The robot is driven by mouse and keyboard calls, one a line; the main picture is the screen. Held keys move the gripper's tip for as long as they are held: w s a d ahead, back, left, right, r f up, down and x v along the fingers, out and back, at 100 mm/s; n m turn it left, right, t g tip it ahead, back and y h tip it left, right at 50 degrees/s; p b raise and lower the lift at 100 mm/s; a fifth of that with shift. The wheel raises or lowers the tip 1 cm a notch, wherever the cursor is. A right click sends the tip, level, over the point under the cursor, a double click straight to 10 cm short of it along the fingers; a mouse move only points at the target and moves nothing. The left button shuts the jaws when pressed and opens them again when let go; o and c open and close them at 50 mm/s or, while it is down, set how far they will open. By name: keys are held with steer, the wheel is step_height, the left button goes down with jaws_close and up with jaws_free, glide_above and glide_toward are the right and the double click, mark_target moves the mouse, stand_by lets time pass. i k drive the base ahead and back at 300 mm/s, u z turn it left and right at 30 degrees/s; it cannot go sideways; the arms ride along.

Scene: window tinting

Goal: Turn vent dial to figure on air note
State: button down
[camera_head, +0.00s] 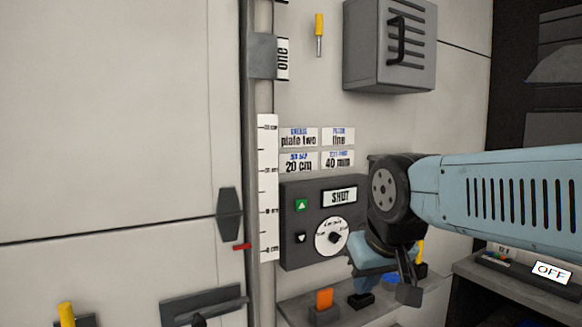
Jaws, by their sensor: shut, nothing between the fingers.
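The vent dial (331,237) is a round white face with a dark central knob, set low on a dark grey wall panel (297,255). Marks ring the face, too small to read. The panel also has a sign (341,197) reading "SHUT". Above the panel are four white notes; the lower left one (299,162) reads "20 cm", its small blue heading unclear. My gripper (376,268) is shut and empty, just right of and below the dial, apart from it in the picture. My wrist hides the panel's right edge.
A green up button (302,205) and a black down button (301,238) sit left of the dial. A white vertical scale (268,190) runs along a pipe. A shelf below holds an orange piece (324,298). A grey vented box (388,45) hangs above.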

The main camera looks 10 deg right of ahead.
mark_target(333, 238)
steer(key=u, duration=0.2)
steer(key=k, duration=1.45)
steer(key=z, duration=0.35)
steer(key=i, duration=1)
steer(key=u, duration=0.05)
